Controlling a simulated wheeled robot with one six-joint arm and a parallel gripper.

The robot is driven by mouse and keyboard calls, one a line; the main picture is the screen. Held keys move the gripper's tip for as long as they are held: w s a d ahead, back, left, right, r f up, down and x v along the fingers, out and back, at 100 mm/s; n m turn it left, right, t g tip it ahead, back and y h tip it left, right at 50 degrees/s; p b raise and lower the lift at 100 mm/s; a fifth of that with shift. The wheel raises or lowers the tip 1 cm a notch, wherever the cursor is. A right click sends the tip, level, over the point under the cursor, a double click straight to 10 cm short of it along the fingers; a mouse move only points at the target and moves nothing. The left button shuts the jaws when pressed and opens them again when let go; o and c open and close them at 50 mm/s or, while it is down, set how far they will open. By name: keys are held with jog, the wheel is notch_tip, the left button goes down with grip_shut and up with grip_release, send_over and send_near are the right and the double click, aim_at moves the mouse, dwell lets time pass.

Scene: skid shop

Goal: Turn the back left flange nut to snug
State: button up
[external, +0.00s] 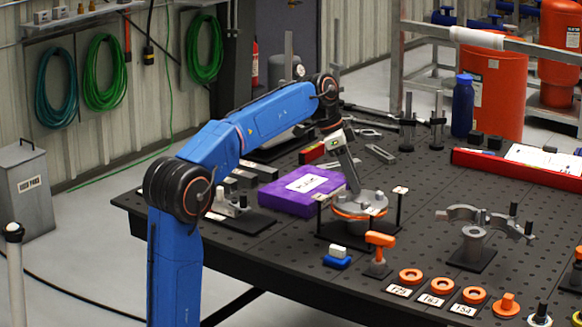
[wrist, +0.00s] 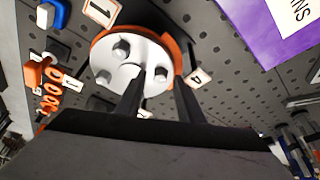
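The round grey flange (external: 372,199) with an orange rim stands on a dark base on the black table. In the wrist view the flange (wrist: 140,55) shows a pale face with several hex nuts, including one at the upper left (wrist: 121,47), one at the lower left (wrist: 103,77) and one at the right (wrist: 161,74). I cannot tell which is the back left nut. My gripper (external: 354,188) points down over the flange. In the wrist view my gripper's fingers (wrist: 159,80) are apart, with the right nut showing between their tips; contact is unclear.
Small number plates on posts (external: 400,190) ring the flange closely. A purple box (external: 300,190) lies to its left. An orange-handled tool (external: 380,241) and a blue-and-white block (external: 337,258) stand in front. Orange rings (external: 411,275) lie front right, and a grey bracket (external: 474,237) stands right.

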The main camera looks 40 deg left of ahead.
jog(key=n, duration=0.2)
jog(key=n+t+y, duration=0.1)
jog(key=n, duration=0.1)
jog(key=shift+s+d+f+n, duration=0.1)
jog(key=shift+s+d+n, duration=0.1)
jog(key=shift+n, duration=0.1)
jog(key=n+y, duration=0.1)
jog(key=n, duration=0.3)
jog(key=shift+d+t+y, duration=0.15)
jog(key=shift+t+y, duration=0.25)
jog(key=n, duration=0.2)
jog(key=n+y, duration=0.1)
jog(key=n, duration=0.1)
jog(key=shift+d+y, duration=0.15)
jog(key=shift+y, duration=0.15)
jog(key=n+y, duration=0.1)
jog(key=n, duration=0.4)
jog(key=shift+w+d+y, duration=0.1)
jog(key=shift+d+y, duration=0.05)
jog(key=shift+y, duration=0.25)
jog(key=shift+w+a+r+v, duration=0.45)
jog(key=shift+w+a+v, duration=0.3)
jog(key=shift+v, duration=10.4)
jog(key=s+a+r+m+h, duration=0.1)
jog(key=s+a+r+m, duration=0.1)
jog(key=s+a, duration=0.8)
jog(key=s, duration=0.4)
jog(key=shift+s+a+r+m, duration=0.25)
jog(key=shift+s+m, duration=0.1)
jog(key=shift+m, duration=0.05)
